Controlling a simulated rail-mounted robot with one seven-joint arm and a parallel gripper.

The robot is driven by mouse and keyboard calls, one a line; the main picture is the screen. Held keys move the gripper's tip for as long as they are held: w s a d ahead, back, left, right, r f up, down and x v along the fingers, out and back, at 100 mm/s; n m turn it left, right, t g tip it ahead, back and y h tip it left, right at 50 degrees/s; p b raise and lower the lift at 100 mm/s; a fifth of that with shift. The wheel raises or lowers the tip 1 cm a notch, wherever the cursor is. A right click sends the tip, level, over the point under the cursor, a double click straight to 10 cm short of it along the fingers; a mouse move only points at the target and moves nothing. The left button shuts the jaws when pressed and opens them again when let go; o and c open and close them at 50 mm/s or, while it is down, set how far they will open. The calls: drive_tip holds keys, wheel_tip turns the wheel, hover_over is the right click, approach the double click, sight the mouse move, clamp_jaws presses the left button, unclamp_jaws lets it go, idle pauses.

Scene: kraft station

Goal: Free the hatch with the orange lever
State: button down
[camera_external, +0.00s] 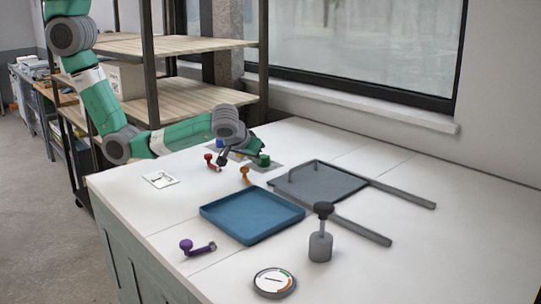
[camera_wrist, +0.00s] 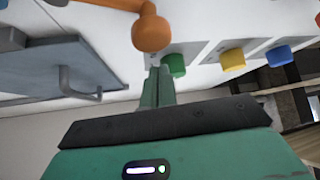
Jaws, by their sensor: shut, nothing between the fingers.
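The orange lever (camera_external: 245,176) stands on the white worktop between the red lever and the grey hatch (camera_external: 330,187). In the wrist view the orange lever's round knob (camera_wrist: 151,33) and arm show just beyond my fingertips. My gripper (camera_wrist: 159,74) is shut and empty, with its fingertips close to the orange knob and the green knob; I cannot tell whether they touch either. In the external view my gripper (camera_external: 253,144) is low over the worktop, partly hidden by my wrist. The hatch is a flat panel with a bar handle, between two rails; it also shows in the wrist view (camera_wrist: 50,70).
A green knob (camera_external: 263,161), a yellow knob (camera_wrist: 232,58) and a blue knob (camera_wrist: 279,55) stand close by. A red lever (camera_external: 214,162), blue tray (camera_external: 250,231), purple lever (camera_external: 197,248), grey plunger (camera_external: 320,245) and dial (camera_external: 274,282) are also on the worktop. The right side is clear.

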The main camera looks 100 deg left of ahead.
sight(245, 180)
drive_tip(key=w+v, duration=0.1)
drive_tip(key=v, duration=0.9)
drive_tip(key=shift+r, duration=0.1)
